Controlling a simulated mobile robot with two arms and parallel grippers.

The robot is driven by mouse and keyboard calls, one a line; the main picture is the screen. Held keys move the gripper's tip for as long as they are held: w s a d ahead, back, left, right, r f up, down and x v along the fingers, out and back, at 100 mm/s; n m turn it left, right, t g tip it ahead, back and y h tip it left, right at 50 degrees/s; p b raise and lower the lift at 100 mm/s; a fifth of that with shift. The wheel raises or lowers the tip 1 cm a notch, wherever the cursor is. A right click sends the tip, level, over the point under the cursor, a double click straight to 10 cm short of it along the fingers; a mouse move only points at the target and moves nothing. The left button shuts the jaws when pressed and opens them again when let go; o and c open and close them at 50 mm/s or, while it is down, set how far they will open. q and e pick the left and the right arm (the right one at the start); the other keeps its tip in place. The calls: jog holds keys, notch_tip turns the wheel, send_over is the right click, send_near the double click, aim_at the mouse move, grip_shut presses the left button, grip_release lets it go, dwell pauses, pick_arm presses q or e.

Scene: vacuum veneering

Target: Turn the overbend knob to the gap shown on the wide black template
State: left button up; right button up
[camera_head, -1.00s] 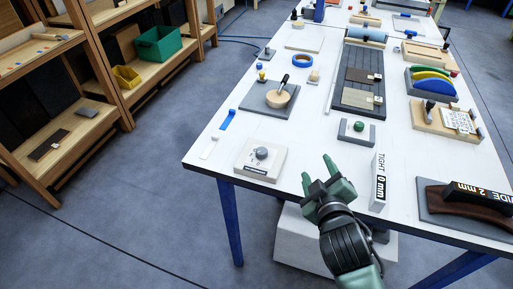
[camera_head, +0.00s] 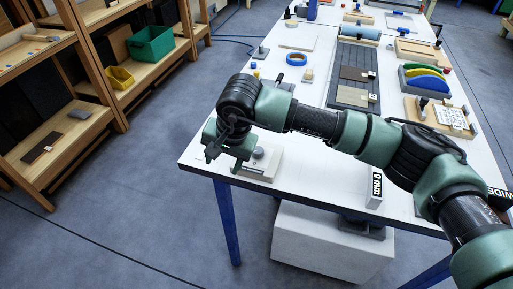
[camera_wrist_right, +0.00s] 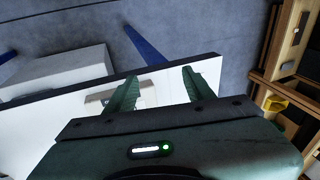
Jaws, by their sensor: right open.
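The overbend knob (camera_head: 259,153) is a grey round knob on a pale box (camera_head: 266,171) at the table's near left corner. My right arm partly covers the box in the head view. My right gripper (camera_head: 225,147) is open and empty, just left of the knob and above the table edge. In the right wrist view its two green fingers (camera_wrist_right: 160,88) stand apart, and a pale part of the box (camera_wrist_right: 96,103) shows by the left finger. The wide black template (camera_head: 498,199) shows only in part at the right edge, behind my arm. The left gripper is not in view.
A white template marked 0 mm (camera_head: 375,187) stands near the table's front edge. My right arm spans the table's near half. Wooden shelves (camera_head: 95,60) stand at the left.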

aim_at(257, 150)
jog(key=w+d+r+t+h, duration=0.2)
jog(key=w+d+r+h, duration=0.15)
jog(key=w+d, duration=0.35)
jog(key=shift+n, duration=0.3)
jog(key=f, duration=0.2)
jog(key=d+f+p, duration=0.1)
jog(key=f, duration=0.1)
jog(key=w+f+p, duration=0.1)
jog(key=f, duration=0.2)
jog(key=shift+d, duration=0.2)
jog(key=shift+w+f, duration=0.15)
jog(key=shift+f, duration=0.3)
grip_shut()
